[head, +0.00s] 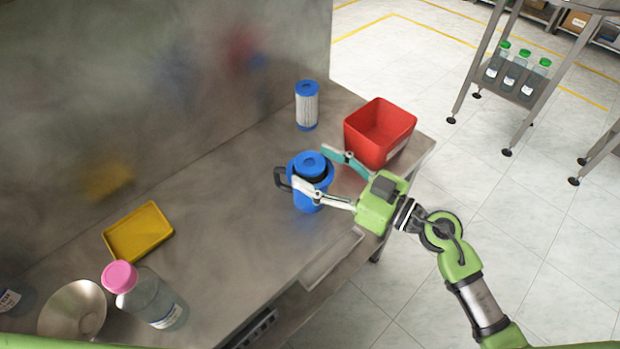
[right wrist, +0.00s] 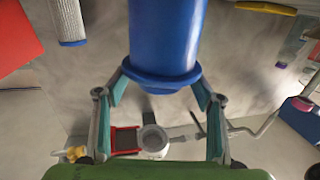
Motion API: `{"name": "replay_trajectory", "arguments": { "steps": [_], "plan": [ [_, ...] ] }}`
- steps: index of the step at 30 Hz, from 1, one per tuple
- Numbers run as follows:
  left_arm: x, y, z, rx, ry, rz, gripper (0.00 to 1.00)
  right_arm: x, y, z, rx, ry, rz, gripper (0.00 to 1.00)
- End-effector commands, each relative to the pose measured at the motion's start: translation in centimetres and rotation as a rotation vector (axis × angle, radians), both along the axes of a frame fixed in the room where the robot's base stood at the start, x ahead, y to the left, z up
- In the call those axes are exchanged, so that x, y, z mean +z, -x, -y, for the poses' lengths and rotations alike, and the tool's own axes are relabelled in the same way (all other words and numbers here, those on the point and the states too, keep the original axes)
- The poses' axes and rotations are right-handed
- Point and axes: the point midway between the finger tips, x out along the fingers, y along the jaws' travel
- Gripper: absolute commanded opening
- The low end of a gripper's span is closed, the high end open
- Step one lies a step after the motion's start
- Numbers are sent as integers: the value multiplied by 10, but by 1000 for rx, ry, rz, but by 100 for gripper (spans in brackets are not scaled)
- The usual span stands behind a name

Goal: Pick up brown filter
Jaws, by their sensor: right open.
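A blue cylindrical housing (head: 309,200) with a dark ring and a blue round top (head: 310,161) stands on the metal counter; a dark handle shows at its left. My right gripper (head: 311,169) is open, one finger on each side of it. In the right wrist view the blue housing (right wrist: 165,40) with its wide rim is between the spread fingers (right wrist: 158,88); contact is unclear. A pale pleated filter with blue ends (head: 307,110) stands upright behind, and also shows in the right wrist view (right wrist: 68,22). I see no clearly brown filter. My left gripper is not in view.
A red bin (head: 362,146) stands right of the housing, near the right finger. A yellow tray (head: 140,234), a pink-capped bottle (head: 150,299) and a metal bowl (head: 60,318) are at left. A metal wall (head: 230,60) rises behind. The counter middle is clear.

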Motion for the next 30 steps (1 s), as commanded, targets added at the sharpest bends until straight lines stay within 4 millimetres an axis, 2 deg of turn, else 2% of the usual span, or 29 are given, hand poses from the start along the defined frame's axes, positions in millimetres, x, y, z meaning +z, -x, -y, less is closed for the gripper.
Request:
{"name": "replay_trajectory", "arguments": {
  "steps": [3,11,14,18,26,30],
  "plan": [
    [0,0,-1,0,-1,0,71,0,-7,-11,0,-1,-1,62],
    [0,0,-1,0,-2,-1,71,-1,-9,-13,0,0,-1,62],
    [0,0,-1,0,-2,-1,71,-1,-8,-13,0,0,-1,41],
    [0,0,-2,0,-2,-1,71,-1,-8,-13,0,0,-1,6],
    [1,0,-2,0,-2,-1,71,1,-8,-13,0,1,-1,6],
    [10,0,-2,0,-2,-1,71,16,-9,-13,0,2,3,6]
  ]
}}
